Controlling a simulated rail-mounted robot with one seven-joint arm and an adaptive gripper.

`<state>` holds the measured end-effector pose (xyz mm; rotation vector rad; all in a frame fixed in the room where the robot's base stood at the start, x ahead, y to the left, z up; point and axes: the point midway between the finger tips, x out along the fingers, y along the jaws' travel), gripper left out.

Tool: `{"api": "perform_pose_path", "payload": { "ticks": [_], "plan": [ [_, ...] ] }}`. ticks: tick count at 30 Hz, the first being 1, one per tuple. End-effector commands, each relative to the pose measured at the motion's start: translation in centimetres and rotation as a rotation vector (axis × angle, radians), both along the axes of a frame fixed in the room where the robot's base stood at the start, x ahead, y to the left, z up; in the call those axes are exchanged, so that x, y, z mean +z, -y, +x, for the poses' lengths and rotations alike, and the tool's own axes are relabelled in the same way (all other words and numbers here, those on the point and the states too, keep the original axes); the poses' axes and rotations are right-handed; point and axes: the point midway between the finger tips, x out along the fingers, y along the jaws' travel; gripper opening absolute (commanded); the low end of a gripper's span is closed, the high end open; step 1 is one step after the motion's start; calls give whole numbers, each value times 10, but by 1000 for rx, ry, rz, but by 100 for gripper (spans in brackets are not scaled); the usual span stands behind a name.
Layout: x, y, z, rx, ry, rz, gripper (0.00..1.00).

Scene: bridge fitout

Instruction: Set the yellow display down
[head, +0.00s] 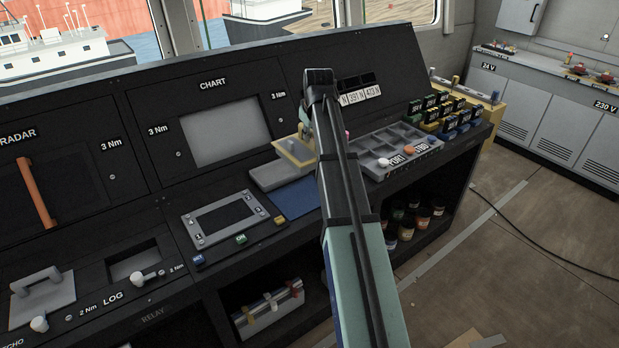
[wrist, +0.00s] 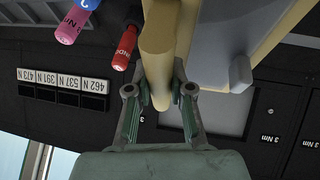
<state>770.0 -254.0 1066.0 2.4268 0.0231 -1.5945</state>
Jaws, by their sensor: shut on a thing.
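The yellow display (head: 296,152) is tilted above the console, left of my arm in the head view. Below it is a grey raised block (head: 272,174), and a blue mat (head: 296,199) lies in front of that. In the wrist view my gripper (wrist: 160,92) is shut on the yellow handle of the display (wrist: 155,50). The display's yellow body and a grey part fill the upper right there. In the head view my arm hides most of the gripper. I cannot tell whether the display touches the block.
A grey tray (head: 372,163) with small knobs lies right of my arm. Several coloured labelled blocks (head: 450,112) stand beyond it. The CHART screen (head: 225,131) is at the back left. A control panel (head: 222,219) lies left of the mat. Red and pink cylinders (wrist: 124,47) are near the gripper.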

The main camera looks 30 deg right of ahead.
Motion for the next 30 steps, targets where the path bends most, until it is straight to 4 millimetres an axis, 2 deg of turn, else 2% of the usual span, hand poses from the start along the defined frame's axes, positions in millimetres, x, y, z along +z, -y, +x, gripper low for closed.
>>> {"api": "perform_pose_path", "payload": {
  "ticks": [3,12,16,23,30],
  "plan": [
    [-30,-1,-2,-1,-2,1,0],
    [-95,-1,-1,-1,-2,1,0],
    [-111,0,0,-1,0,0,0],
    [-123,0,0,-1,0,0,0],
    [-150,0,0,-1,-1,0,0]
  ]
}}
